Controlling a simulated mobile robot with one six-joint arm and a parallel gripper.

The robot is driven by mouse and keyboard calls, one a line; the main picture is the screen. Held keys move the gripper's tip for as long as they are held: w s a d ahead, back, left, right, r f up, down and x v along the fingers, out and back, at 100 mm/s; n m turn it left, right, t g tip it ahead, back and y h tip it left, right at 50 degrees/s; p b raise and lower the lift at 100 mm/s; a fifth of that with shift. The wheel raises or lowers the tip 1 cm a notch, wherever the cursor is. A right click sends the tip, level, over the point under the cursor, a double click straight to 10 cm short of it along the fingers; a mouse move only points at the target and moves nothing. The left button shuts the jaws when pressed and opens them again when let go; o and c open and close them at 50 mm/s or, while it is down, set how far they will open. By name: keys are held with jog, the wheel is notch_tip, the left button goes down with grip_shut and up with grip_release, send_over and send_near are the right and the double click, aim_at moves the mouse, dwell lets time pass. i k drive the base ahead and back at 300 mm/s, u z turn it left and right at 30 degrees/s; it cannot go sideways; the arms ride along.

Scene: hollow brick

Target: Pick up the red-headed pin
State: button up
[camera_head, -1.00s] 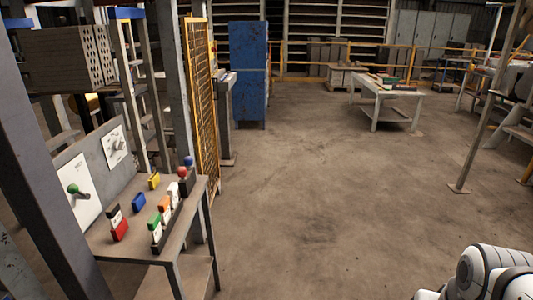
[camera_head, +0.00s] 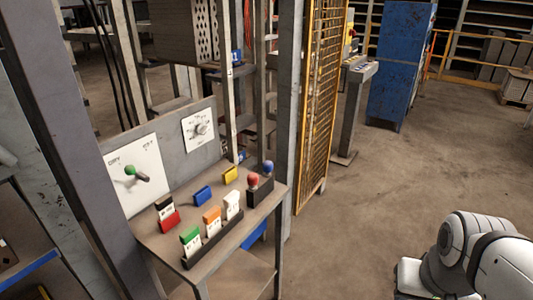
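The red-headed pin (camera_head: 253,181) stands upright in a small dark holder (camera_head: 260,193) at the right end of the grey bench (camera_head: 176,244). A blue-headed pin (camera_head: 267,168) stands in the same holder, just behind it and to its right. Only the heads and a little of the pins show clearly. Part of my white arm (camera_head: 470,255) shows at the lower right, well away from the bench. My gripper is not in view.
On the bench are a dark rack with green, orange and white tags (camera_head: 212,222), a black-and-red tag (camera_head: 167,215), and blue (camera_head: 202,195) and yellow (camera_head: 230,174) blocks. A grey panel with a green-knobbed lever (camera_head: 131,171) stands behind. Floor right of the bench is clear.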

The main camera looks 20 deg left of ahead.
aim_at(252, 178)
jog(key=u, duration=0.7)
jog(key=i, duration=0.95)
jog(key=u, duration=0.5)
jog(key=k, duration=0.9)
jog(key=u, duration=0.15)
jog(key=i, duration=0.9)
jog(key=z, duration=0.1)
